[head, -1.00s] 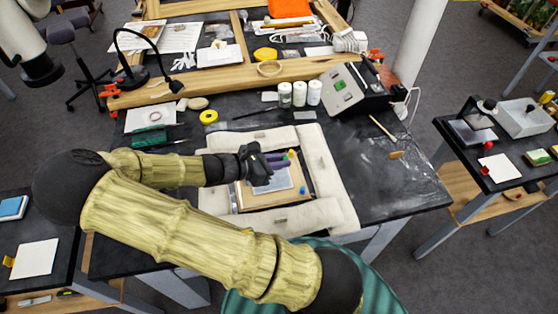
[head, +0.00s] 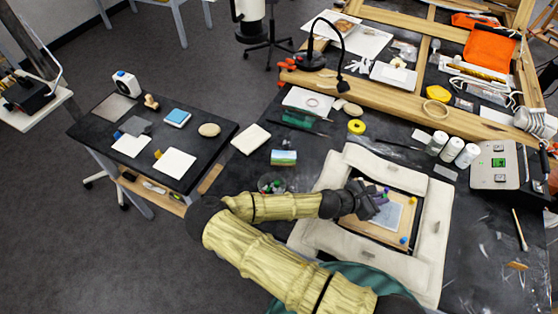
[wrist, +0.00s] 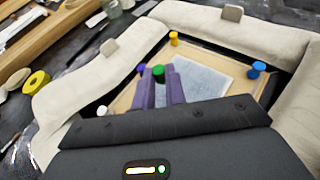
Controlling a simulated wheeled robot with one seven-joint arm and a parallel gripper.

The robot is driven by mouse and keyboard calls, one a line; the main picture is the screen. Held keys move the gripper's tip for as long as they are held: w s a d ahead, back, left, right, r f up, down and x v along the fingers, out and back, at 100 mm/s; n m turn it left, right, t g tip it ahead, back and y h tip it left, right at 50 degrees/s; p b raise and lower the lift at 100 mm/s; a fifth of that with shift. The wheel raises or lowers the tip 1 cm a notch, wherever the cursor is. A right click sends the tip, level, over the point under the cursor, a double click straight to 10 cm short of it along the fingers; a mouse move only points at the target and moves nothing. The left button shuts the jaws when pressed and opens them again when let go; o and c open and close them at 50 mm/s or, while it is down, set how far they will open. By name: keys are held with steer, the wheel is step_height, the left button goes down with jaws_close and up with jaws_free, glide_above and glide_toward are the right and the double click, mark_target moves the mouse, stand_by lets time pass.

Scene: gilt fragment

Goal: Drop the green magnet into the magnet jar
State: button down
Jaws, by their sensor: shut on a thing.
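The green magnet (wrist: 158,72) is between the purple fingertips of my gripper (wrist: 159,85) in the wrist view. My gripper (head: 382,198) is shut on it, over the small framed panel (head: 397,238) inside the padded cushions. Whether the magnet is clear of the panel I cannot tell. A small clear jar (head: 271,184) with dark and coloured bits inside stands left of the cushions, just behind my forearm; it looks like the magnet jar. A yellow magnet (wrist: 173,37) and a blue magnet (wrist: 257,67) are at the panel's edges.
Pale cushions (head: 317,235) surround the panel. A green-and-white box (head: 283,157), a yellow tape roll (head: 356,126) and a black lamp (head: 310,60) stand beyond the jar. White bottles (head: 452,149) stand at the right. A dark side table (head: 150,135) is at the left.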

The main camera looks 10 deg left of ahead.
steer(key=w+n+t+y+p, duration=0.1)
steer(key=w+a+r+n+t+y+p, duration=0.1)
steer(key=w+n+t, duration=0.1)
steer(key=w+a+r+n+t+y+p, duration=0.1)
steer(key=n+y, duration=0.1)
steer(key=shift+w+r+t, duration=0.15)
steer(key=shift+w+t, duration=0.15)
steer(key=w+a+r+n+t+y+p, duration=0.2)
steer(key=w+a+r+n+y+p, duration=0.1)
steer(key=r+n+y, duration=0.4)
steer(key=shift+w+a+t+y+p, duration=0.15)
steer(key=shift+a+t+y+p, duration=0.25)
steer(key=shift+a+p, duration=0.45)
steer(key=shift+a, duration=0.1)
